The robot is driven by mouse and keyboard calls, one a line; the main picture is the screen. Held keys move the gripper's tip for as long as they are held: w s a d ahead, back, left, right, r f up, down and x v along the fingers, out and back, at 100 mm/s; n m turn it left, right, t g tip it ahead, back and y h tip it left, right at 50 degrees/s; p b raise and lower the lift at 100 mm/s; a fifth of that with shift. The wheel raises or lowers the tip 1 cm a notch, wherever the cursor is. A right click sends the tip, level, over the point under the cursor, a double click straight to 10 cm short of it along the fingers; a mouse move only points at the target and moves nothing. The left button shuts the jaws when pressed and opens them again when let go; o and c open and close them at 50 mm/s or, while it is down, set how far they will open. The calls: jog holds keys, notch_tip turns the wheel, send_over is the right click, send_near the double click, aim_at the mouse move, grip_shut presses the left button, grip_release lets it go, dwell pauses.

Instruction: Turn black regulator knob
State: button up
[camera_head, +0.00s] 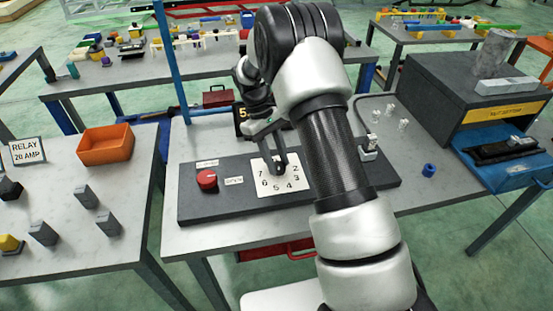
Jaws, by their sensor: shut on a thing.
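A white dial plate (290,187) with printed numbers lies on the dark panel (205,213) on the middle table. The black regulator knob (279,170) stands at the dial's middle, mostly hidden by my fingers. My gripper (276,160) reaches down over the dial from above and is shut on the knob. The numbers 2, 3, 4, 5, 6 and 7 show around it; the far part of the dial is hidden behind my gripper. Which number the knob points to cannot be told.
A red button (206,179) sits left of the dial. A small metal fitting (368,147) and a bent rod stand at the panel's right. A blue cylinder (429,170), a dark cabinet (465,97) and a blue drawer (515,163) are farther right. An orange bin (106,145) is on the left table.

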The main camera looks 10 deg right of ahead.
jog(key=m+y, duration=0.1)
jog(key=m, duration=0.1)
jog(key=m+y, duration=0.1)
jog(key=m, duration=0.2)
jog(key=shift+d+m+g, duration=0.2)
jog(key=shift+m+g, duration=0.1)
jog(key=shift+d+m+y, duration=0.1)
jog(key=shift+m+y, duration=0.8)
jog(key=shift+m, duration=1.2)
jog(key=o, duration=1)
jog(key=shift+o, duration=0.2)
jog(key=p+v, duration=0.1)
jog(key=v, duration=1.6)
jog(key=shift+r, duration=0.2)
